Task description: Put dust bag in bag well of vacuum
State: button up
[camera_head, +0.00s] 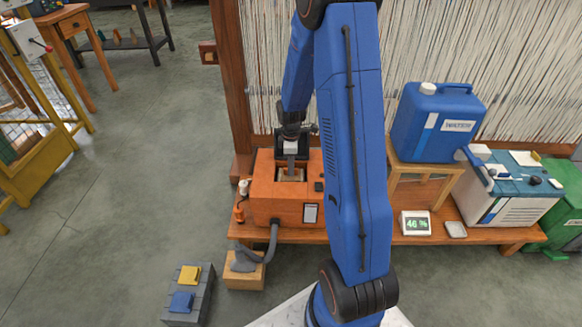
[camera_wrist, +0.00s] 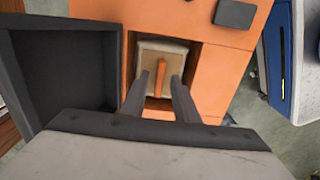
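The orange vacuum (camera_head: 262,205) stands on the low wooden bench, with its bag well open at the top. In the wrist view, a tan dust bag (camera_wrist: 148,52) with an upright orange tab (camera_wrist: 160,78) sits inside the well of the orange housing (camera_wrist: 212,75). My gripper (camera_wrist: 161,76) is over the well. Its two dark fingers are apart, one on each side of the tab, with gaps showing. How deep the bag sits is hard to tell. In the head view, my gripper (camera_head: 291,170) points down at the well and partly hides the bag.
A dark open lid (camera_wrist: 65,70) stands left of the well, close to my gripper. A grey hose (camera_head: 268,248) runs to a wooden block. A blue jug (camera_head: 420,125) stands to the right. A grey block (camera_head: 188,305) with yellow and blue pieces is on the floor.

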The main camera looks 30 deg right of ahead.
notch_tip(320, 180, up, 12)
jog(key=s+a+r+m+t, duration=0.1)
jog(key=s+a+r+m, duration=0.2)
jog(key=s+a+r, duration=0.3)
jog(key=s+a+r+m+t, duration=0.1)
jog(key=s+a+r+m, duration=0.15)
jog(key=s+r, duration=0.45)
jog(key=s+a+r+m+t, duration=0.1)
jog(key=s+a+r+m, duration=0.1)
jog(key=s, duration=0.6)
jog(key=s+a+r+m+t, duration=0.1)
jog(key=s+a+r+m, duration=0.2)
jog(key=s, duration=0.6)
jog(key=shift+a+r+m+t, duration=0.35)
jog(key=shift+a+r+t, duration=0.05)
jog(key=shift+a, duration=0.75)
jog(key=shift+o, duration=0.3)
jog(key=shift+s, duration=0.1)
